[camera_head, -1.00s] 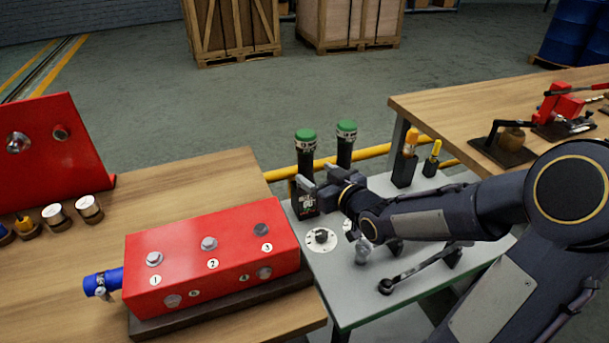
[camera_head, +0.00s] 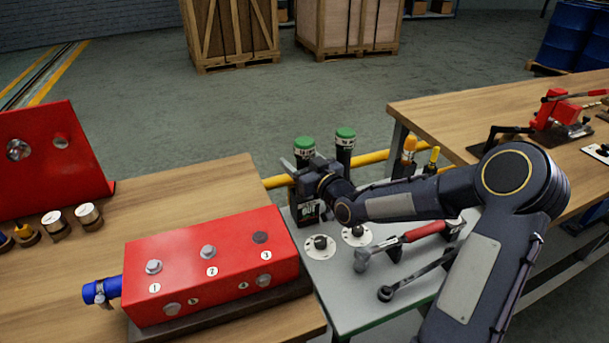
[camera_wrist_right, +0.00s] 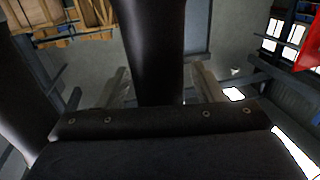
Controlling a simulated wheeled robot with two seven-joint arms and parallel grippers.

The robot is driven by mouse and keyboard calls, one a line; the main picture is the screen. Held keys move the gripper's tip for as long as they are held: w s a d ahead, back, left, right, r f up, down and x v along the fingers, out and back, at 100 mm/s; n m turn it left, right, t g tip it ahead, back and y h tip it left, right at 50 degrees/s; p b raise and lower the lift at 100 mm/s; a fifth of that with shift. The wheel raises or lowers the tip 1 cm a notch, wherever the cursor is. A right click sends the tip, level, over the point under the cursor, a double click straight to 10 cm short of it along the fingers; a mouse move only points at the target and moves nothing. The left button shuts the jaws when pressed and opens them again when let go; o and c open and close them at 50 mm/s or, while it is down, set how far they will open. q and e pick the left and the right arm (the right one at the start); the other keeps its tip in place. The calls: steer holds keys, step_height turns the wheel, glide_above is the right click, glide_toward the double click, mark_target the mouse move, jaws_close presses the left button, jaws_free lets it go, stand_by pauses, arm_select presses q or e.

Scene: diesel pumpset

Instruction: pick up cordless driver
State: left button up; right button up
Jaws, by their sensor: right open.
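Two upright black tools with green tops stand at the back of the grey table. The left one, which looks like the cordless driver (camera_head: 304,150), has a dark lower part with white lettering. Its middle is hidden behind my right gripper (camera_head: 296,166). The other green-topped tool (camera_head: 345,146) stands just to its right. My right gripper is open and level with the left tool's middle. In the right wrist view a dark shaft (camera_wrist_right: 157,50) runs between the two spread fingers (camera_wrist_right: 162,88); I cannot tell whether they touch it. My left gripper is not in view.
A red block with numbered bolts (camera_head: 212,262) sits on the left wooden bench. A hammer (camera_head: 405,240), a ratchet (camera_head: 415,277) and round dials (camera_head: 320,246) lie on the grey table. Yellow-handled tools (camera_head: 409,152) stand to the right, near a yellow rail (camera_head: 372,158).

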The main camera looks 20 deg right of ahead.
jaws_close()
stand_by(0.3)
steer(key=shift+r, duration=0.2)
step_height(320, 180, up, 18)
steer(key=p, duration=0.2)
stand_by(0.4)
steer(key=shift+f, duration=0.1)
